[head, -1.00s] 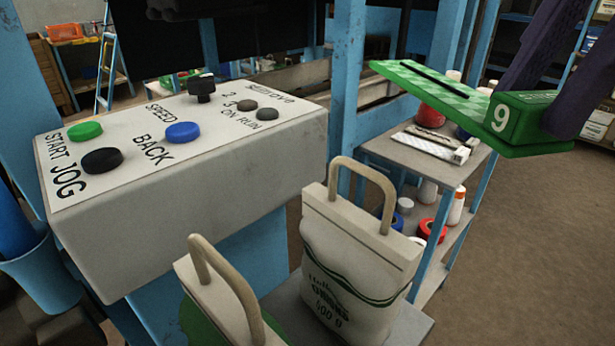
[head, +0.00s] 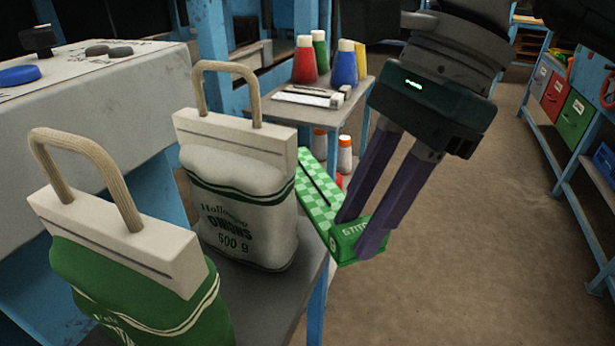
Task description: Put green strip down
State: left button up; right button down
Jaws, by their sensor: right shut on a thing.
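The green strip (head: 315,190) is a long checkered piece with a dark slot along it and a green block at its near end. My right gripper (head: 357,233) is shut on that block, its purple fingers pointing down. The strip lies just right of the white onion sack (head: 238,205), by the right edge of the grey table (head: 288,308). I cannot tell whether it touches the table. My left gripper is not in view.
A green sack (head: 100,285) with a rope-like handle stands at the front left, near the white sack. Behind, a grey shelf stand (head: 345,112) holds coloured cones and a white strip. A control box (head: 110,120) is at the left. Open floor lies to the right.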

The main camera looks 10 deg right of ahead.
jog(key=shift+f, duration=2.35)
jog(key=shift+b, duration=0.35)
jog(key=shift+f, duration=0.2)
jog(key=c, duration=0.6)
grip_release()
jog(key=shift+r, duration=0.1)
